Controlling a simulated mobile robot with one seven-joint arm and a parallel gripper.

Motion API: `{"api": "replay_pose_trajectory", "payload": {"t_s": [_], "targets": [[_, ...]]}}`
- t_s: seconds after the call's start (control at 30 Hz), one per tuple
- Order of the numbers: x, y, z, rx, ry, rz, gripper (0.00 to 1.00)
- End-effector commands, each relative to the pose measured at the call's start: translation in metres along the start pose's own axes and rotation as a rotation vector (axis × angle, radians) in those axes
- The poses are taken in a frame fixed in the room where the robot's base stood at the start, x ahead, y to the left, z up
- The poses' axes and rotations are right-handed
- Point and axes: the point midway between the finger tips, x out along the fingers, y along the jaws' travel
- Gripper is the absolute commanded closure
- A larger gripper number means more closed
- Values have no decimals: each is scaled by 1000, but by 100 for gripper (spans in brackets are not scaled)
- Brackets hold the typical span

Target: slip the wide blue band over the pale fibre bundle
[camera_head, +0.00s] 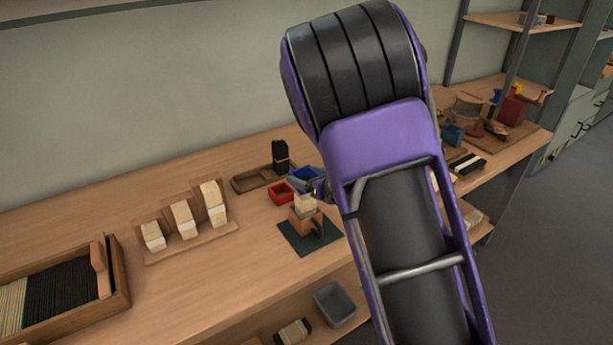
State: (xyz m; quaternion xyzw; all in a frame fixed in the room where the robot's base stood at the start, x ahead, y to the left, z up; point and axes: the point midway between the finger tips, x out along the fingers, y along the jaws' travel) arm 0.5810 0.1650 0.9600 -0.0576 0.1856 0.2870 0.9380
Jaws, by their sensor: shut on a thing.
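The pale fibre bundle (305,206) stands upright in a brown block (305,224) on a dark green mat (289,237). My gripper (314,190) is just above and beside the bundle's top, partly hidden by my own arm. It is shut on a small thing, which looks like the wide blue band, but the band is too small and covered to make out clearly. I cannot tell whether the band touches the bundle or sits around it.
A blue bin (303,177) and a red bin (279,194) stand close behind. A wooden tray (247,182) with a black bundle (280,156) is further back. A stand (190,249) with several pale bundles is left. A wooden box (121,294) is front left. My arm hides the bench's right-middle part.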

Motion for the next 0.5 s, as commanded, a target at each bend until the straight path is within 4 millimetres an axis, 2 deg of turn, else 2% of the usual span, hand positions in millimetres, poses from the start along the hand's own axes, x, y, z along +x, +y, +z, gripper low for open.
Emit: {"api": "replay_pose_trajectory", "payload": {"t_s": [0.5], "targets": [[6,0,-13,0,0,0,75]]}}
